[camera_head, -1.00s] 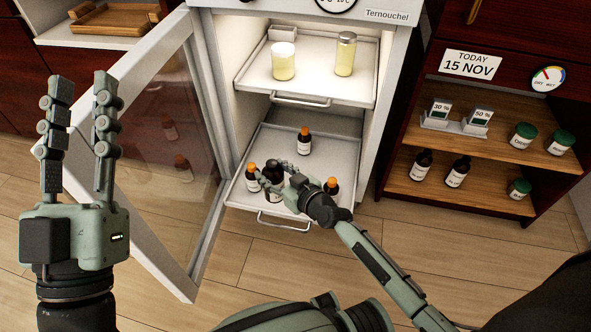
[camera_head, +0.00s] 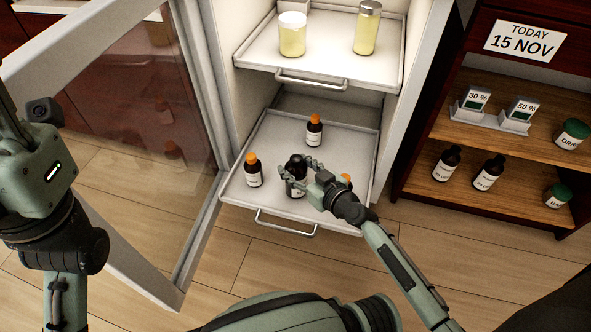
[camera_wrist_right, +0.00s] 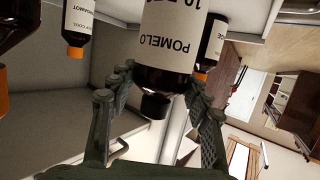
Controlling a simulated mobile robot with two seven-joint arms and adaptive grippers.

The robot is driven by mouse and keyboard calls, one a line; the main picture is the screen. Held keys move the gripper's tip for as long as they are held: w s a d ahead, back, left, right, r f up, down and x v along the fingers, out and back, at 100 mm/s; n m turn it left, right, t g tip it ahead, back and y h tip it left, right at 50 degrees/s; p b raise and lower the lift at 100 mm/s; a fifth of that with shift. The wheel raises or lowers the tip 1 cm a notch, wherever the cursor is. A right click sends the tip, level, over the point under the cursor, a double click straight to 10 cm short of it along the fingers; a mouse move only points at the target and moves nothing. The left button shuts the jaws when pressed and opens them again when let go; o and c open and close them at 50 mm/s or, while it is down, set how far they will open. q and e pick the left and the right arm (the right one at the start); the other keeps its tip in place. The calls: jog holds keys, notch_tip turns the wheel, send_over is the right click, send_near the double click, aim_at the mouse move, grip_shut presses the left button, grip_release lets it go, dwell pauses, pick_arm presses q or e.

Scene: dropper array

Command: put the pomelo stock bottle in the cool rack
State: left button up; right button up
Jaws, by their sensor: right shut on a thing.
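The pomelo stock bottle (camera_wrist_right: 180,45) is dark with a black cap, and its white label reads POMELO in the right wrist view. My right gripper (camera_wrist_right: 160,92) is shut on it near the cap. In the head view the bottle (camera_head: 297,188) is partly hidden by my right gripper (camera_head: 300,168). It is over the lower pull-out tray (camera_head: 275,130) of the open white cabinet; I cannot tell whether it touches the tray. My left gripper (camera_head: 10,115) is at the left edge, its fingers mostly out of frame.
Orange-capped bottles stand on the lower tray at left (camera_head: 253,172), at back (camera_head: 314,132) and, mostly hidden, at right (camera_head: 346,180). The upper tray (camera_head: 325,72) holds two yellowish jars. The glass door (camera_head: 130,140) stands open at left. A wooden shelf (camera_head: 470,205) with dark bottles is at right.

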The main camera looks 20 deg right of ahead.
jog(key=shift+r, duration=0.15)
jog(key=o, duration=1.4)
jog(key=shift+f, duration=0.2)
jog(key=shift+o, duration=0.2)
